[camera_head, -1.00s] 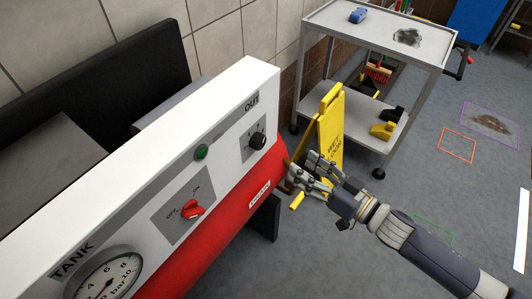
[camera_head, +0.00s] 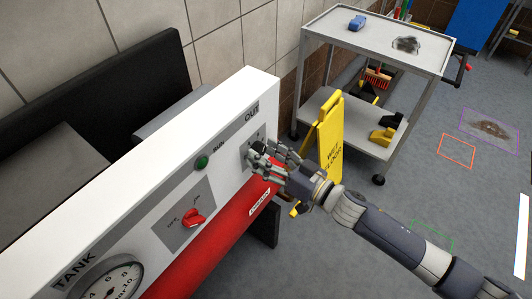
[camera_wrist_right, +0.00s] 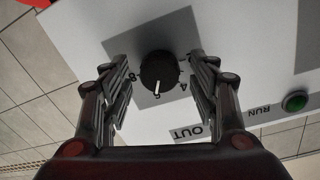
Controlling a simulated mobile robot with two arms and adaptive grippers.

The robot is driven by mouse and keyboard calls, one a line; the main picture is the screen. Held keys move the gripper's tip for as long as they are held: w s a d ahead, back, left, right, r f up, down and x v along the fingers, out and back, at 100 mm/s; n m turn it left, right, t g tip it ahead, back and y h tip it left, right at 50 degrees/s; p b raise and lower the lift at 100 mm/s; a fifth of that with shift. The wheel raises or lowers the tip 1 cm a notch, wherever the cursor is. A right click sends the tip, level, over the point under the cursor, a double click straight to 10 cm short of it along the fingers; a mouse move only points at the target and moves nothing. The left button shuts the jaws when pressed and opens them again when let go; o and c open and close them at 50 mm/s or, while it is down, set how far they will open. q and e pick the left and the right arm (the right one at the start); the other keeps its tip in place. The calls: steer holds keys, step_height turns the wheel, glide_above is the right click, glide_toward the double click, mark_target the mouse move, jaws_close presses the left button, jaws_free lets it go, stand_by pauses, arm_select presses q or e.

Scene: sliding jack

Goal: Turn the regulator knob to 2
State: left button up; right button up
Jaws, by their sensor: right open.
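The regulator knob (camera_wrist_right: 158,72) is black and round, on a grey square of the white panel under the OUT label (camera_wrist_right: 187,132). In the right wrist view its white pointer line points down, between the figure 8 at left and the 4 at right. My right gripper (camera_wrist_right: 160,88) is open, with its fingers on either side of the knob; I cannot tell whether they touch it. In the head view the right gripper (camera_head: 262,158) is in front of the knob's square and hides most of the knob. My left gripper is not in view.
The panel also has a green RUN button (camera_head: 202,162), a red switch (camera_head: 194,218) and a TANK gauge (camera_head: 108,284). A red tank (camera_head: 215,245) is below. A yellow wet-floor sign (camera_head: 331,140) and a grey cart (camera_head: 385,38) stand at the right.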

steer(key=c, duration=1.1)
steer(key=shift+o, duration=0.2)
